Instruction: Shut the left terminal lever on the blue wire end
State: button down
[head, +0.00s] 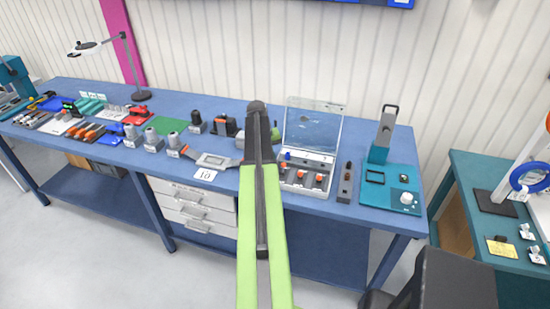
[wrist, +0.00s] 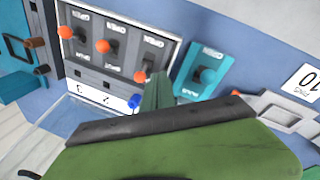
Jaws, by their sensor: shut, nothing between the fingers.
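The grey terminal box (head: 305,190) with orange-knobbed levers stands on the blue bench, just right of my arm in the head view. The wrist view shows it turned round, so the left terminal lever (wrist: 139,76) is the rightmost of its three there. Its orange knob sits closer to the box's wire side than the other two knobs do. The blue wire end (wrist: 133,101) shows at that edge, just below the knob; it also shows in the head view (head: 287,155). My gripper (wrist: 157,90) is shut and empty, close beside the lever; contact cannot be told. My arm mostly hides it in the head view.
A clear upright panel (head: 312,128) rises behind the box. A dark slim tool (head: 346,183) and a teal device (head: 390,180) stand to its right. A grey meter (head: 211,161) lies left of my arm. A teal lever block (wrist: 205,75) is close to my gripper.

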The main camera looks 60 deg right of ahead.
jog(key=w+d+p+v, duration=0.1)
jog(key=p+v, duration=0.9)
jog(key=shift+w+d+r, duration=0.3)
jog(key=shift+d+r, duration=0.05)
jog(key=shift+d, duration=0.4)
